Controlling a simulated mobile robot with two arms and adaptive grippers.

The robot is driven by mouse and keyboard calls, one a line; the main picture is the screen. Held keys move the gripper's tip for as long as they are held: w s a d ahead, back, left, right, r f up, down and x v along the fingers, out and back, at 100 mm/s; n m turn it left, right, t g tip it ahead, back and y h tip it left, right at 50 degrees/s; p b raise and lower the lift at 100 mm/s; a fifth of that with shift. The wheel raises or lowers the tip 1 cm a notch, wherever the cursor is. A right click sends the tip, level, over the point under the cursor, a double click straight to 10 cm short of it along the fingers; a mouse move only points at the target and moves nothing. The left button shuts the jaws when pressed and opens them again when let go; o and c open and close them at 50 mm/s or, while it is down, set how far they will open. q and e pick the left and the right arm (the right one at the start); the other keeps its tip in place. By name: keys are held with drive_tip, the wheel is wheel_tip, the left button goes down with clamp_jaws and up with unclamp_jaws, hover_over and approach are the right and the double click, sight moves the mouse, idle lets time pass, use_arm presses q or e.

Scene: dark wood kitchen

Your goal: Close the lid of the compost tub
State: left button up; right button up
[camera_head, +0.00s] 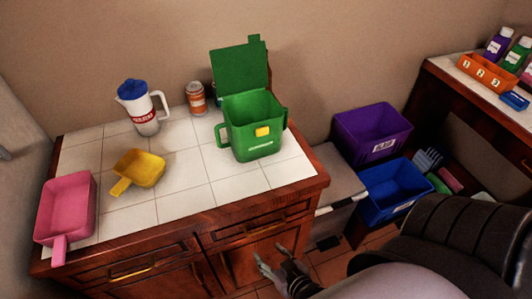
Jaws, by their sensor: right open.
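The green compost tub (252,134) stands upright on the tiled counter, towards its right end. It has a yellow patch on its front and a handle on its left side. Its green lid (240,68) is raised and stands up at the back of the tub, so the tub's top is open. My right gripper (271,262) is open and empty, in front of the counter's drawers and lower than the countertop. It is apart from the tub and lid. My left gripper does not show.
On the counter (190,195) are a white jug (146,117) with a blue lid, an orange can (196,98), a yellow scoop (139,169) and a pink dustpan (66,207). A purple bin (373,128) and a blue bin (394,188) are at right. Tiles before the tub are clear.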

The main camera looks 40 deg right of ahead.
drive_tip(key=w+d+r+m+t+h+b, duration=0.1)
drive_tip(key=d+r+t, duration=0.15)
drive_tip(key=r, duration=0.65)
drive_tip(key=w+d+r+t+h, duration=0.1)
drive_tip(key=d+r+t, duration=0.15)
drive_tip(key=r, duration=0.65)
drive_tip(key=h, duration=0.2)
approach(263, 133)
drive_tip(key=shift+t+y, duration=0.3)
drive_tip(key=shift+t, duration=0.1)
drive_tip(key=p+x, duration=0.1)
drive_tip(key=x, duration=0.1)
drive_tip(key=p+x, duration=0.1)
drive_tip(key=x, duration=0.2)
drive_tip(key=p+x, duration=0.1)
drive_tip(key=x, duration=0.1)
drive_tip(key=shift+w+d+f, duration=0.3)
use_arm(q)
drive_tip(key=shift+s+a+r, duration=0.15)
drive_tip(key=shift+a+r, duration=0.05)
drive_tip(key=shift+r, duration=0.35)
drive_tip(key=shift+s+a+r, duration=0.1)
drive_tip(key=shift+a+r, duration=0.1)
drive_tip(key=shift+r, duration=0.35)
use_arm(e)
drive_tip(key=shift+c, duration=0.2)
clamp_jaws()
